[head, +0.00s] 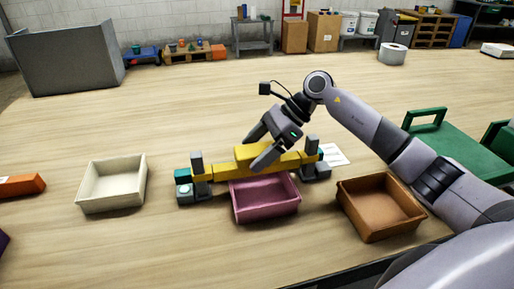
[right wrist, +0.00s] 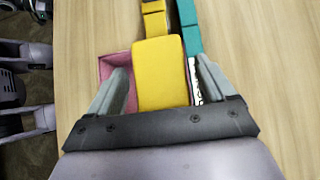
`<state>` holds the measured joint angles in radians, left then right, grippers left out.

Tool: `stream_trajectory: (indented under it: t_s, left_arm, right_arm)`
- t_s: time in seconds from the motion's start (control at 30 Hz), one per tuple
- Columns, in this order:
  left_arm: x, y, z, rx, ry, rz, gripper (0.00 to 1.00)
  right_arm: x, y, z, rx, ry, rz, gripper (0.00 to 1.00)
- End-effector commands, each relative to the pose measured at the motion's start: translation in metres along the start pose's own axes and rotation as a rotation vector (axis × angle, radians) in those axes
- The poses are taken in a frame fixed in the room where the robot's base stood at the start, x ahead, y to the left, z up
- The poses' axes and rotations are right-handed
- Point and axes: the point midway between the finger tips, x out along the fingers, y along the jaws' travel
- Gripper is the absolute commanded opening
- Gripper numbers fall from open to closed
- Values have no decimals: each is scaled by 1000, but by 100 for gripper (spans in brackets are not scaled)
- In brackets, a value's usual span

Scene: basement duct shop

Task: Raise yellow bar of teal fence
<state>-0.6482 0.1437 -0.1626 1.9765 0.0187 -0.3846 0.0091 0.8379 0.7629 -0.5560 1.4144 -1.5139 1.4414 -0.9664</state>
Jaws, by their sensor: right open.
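The teal fence (head: 180,175) stands low on the table, with dark grey posts and bases at both ends and teal parts behind. Its yellow bar (head: 205,175) lies level between the posts, with a thicker yellow block at its middle. In the right wrist view the yellow block (right wrist: 162,72) sits between my fingers, with the teal strip (right wrist: 190,28) to its right. My right gripper (head: 257,148) is open and reaches down over the block from above. Its fingers show on both sides of the block in the wrist view (right wrist: 161,75), with small gaps. My left gripper is out of view.
A pink tray (head: 266,208) sits directly in front of the bar. A cream tray (head: 112,205) is at left, a brown tray (head: 379,228) at right. A green tray with a handle (head: 460,146) lies farther right.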

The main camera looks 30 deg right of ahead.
Motion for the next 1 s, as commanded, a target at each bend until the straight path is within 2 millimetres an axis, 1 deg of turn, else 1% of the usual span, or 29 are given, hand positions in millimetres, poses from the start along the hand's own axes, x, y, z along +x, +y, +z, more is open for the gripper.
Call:
stream_trajectory:
  t_s: [0.17, 0.2, 0.27, 0.3, 0.37, 0.4, 0.43, 0.57, 0.77, 1.0]
  left_arm:
    - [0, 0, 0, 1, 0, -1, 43]
    - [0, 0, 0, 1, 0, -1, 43]
    - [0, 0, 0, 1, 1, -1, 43]
    - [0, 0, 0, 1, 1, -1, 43]
    - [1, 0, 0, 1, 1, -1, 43]
    - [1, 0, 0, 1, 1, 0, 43]
    - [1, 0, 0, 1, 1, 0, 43]
    - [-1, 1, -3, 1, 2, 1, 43]
    - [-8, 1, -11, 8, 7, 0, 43]
    - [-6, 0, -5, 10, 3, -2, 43]
  right_arm:
    - [0, 0, 0, 0, 0, 0, 83]
    - [0, 0, 0, 0, 0, 0, 76]
    - [0, 0, 0, 0, 0, 0, 57]
    - [0, 0, 0, 0, 0, 0, 44]
    - [0, 0, 0, 0, 0, 0, 24]
    - [0, 0, 0, 0, 0, 0, 11]
    - [0, 0, 0, 0, 0, 0, 7]
    - [-6, 0, 5, -1, 0, -1, 7]
    - [-29, -1, 28, -3, -1, -3, 7]
    - [-31, -1, 31, -3, -4, -5, 7]
